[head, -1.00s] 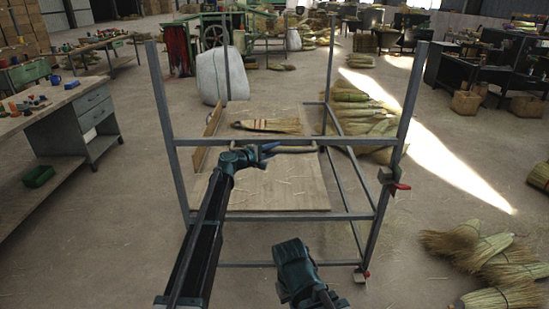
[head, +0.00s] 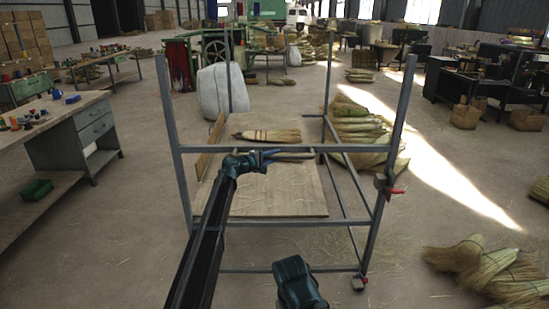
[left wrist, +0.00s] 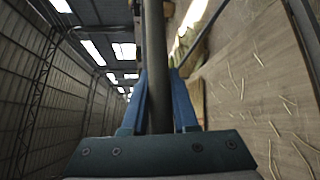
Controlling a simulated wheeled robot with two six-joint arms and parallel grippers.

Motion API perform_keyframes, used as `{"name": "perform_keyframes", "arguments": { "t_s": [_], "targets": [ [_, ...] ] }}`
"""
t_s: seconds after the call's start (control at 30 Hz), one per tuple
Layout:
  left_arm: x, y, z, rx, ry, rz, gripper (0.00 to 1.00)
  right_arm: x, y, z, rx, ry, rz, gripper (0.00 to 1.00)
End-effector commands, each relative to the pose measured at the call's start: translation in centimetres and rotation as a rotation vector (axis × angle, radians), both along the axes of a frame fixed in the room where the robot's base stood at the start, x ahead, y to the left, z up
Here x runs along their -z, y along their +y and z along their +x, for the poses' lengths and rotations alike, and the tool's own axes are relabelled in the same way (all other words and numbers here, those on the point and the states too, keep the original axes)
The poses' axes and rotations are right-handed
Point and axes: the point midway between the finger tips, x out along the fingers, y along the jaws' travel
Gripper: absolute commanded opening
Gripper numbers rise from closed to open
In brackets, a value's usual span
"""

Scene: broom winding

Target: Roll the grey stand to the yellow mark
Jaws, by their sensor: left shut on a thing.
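The grey stand (head: 270,222) is a tall frame of metal tubes with a wooden shelf (head: 275,206), upright in front of me. A broom (head: 267,135) lies on the shelf. In the left wrist view the bar (left wrist: 155,60) runs between the two blue fingers (left wrist: 160,105). A dark part of my right arm shows at the bottom; its fingers are out of sight. No yellow mark can be made out.
A workbench (head: 62,108) stands at the left. A white sack (head: 215,92) is behind the stand. Broom heads (head: 482,268) lie on the floor at the right, and a heap of brooms (head: 365,135) lies behind the stand's right side. Bare floor is between the stand and the workbench.

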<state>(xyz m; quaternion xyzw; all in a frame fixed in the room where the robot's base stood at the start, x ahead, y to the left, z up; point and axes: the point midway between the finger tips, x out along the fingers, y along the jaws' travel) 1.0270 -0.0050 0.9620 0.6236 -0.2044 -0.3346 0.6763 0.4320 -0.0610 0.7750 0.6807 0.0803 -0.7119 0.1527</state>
Motion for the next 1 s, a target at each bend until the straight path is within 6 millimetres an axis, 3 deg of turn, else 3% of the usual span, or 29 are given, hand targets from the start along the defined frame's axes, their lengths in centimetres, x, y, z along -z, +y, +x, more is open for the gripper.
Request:
{"name": "perform_keyframes", "arguments": {
  "t_s": [0.03,0.07,0.2,0.57,1.0],
  "targets": [
    [-0.2,0.4,0.2,-0.008,-0.001,-0.007,0.00,-0.1,0.0,0.0,0.000,0.000,0.000,0.00],
    [-0.2,0.4,0.2,-0.007,-0.001,-0.006,0.33,-0.1,0.0,0.0,0.000,0.000,0.000,0.00],
    [-0.2,0.3,0.2,-0.005,-0.001,-0.004,0.57,-0.1,0.0,0.0,0.000,0.000,0.000,0.00],
    [-0.2,0.4,-0.3,-0.002,-0.001,-0.002,0.57,-0.1,0.0,0.0,0.000,0.000,0.000,0.00],
    [-1.4,6.5,-6.4,-0.004,0.000,-0.002,0.57,-1.4,0.0,0.0,0.000,0.000,0.000,0.00]
  ]
}}
